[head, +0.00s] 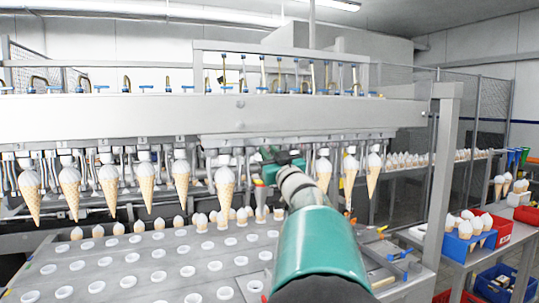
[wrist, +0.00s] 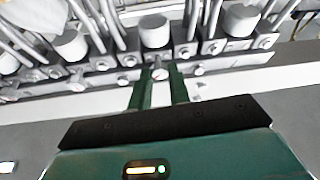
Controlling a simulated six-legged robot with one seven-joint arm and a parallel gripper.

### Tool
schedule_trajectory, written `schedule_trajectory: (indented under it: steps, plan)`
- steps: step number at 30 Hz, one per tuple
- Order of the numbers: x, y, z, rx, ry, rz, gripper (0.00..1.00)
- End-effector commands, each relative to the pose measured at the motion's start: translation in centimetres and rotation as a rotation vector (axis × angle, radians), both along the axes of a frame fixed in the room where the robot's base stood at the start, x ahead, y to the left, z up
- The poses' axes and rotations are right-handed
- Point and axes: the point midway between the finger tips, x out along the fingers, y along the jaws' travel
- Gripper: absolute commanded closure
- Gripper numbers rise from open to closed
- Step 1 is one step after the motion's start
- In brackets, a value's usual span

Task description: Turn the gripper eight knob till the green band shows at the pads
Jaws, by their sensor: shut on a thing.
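A row of machine cone grippers hangs along the beam; several hold white-topped cones. In the wrist view my gripper (wrist: 160,78) has its two dark green fingers on either side of a small grey metal knob (wrist: 159,72) and is shut on it. The knob sits on the metal rail, below a white cylinder (wrist: 155,31). I cannot read a number there, so I cannot tell whether it is gripper eight. In the head view my gripper (head: 275,157) reaches up to the row, partly hidden by my teal arm. No green band at the pads can be made out.
A grey tray plate (head: 150,268) with several round holes lies below the hanging cones (head: 225,190). A metal post (head: 447,170) stands to the right. Beyond it, a side table holds a blue bin (head: 468,240) of cones and red bins.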

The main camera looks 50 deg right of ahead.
Motion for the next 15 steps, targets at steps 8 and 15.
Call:
schedule_trajectory:
  steps: [8,15]
  plan:
    - [-0.06,-0.10,0.03,-0.149,0.088,0.001,1.00]
    - [-0.09,-0.10,0.03,-0.148,0.087,0.000,0.77]
